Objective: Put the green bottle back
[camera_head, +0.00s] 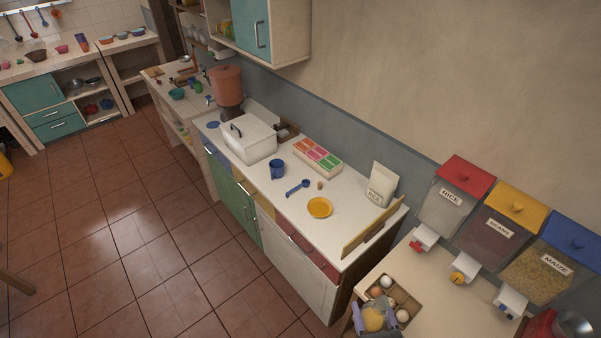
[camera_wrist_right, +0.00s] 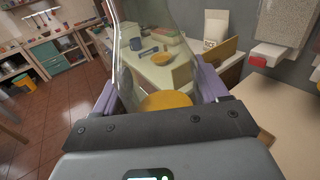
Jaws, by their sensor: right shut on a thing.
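My right gripper (camera_head: 376,325) has purple fingers and is at the bottom edge of the head view, in front of the egg tray. It is shut on a see-through bottle (camera_head: 373,308), with a finger on either side. In the right wrist view the bottle (camera_wrist_right: 128,62) is large, clear and faintly green-grey, between the purple fingers of the gripper (camera_wrist_right: 155,96). Something yellow shows at its lower part; I cannot tell if it is inside or behind the glass. The top of the bottle is cut off there. My left gripper is not in view.
A tray (camera_head: 408,308) with eggs is beside the bottle. Red, yellow and blue-lidded dispensers (camera_head: 443,207) line the wall. Bare counter (camera_head: 445,298) lies right of the tray.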

